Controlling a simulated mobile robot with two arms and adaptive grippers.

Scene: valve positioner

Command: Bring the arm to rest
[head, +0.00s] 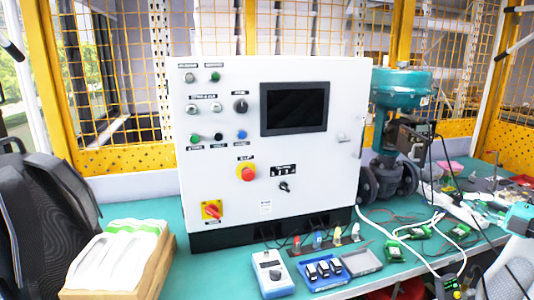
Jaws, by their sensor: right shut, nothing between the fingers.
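The green valve actuator (398,88) stands on the bench right of the white control panel (225,140), above a dark flanged valve body (392,181). A black positioner box (403,134) is mounted at its side. My right arm, white with teal joint caps, comes in from the lower right. My left gripper is out of view.
A cardboard box (110,285) with white items stands at the front left, beside a black backpack (50,220). A blue device (271,272), a blue tray (323,276) and green boards (393,251) lie on the green bench. Cables cross the right side.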

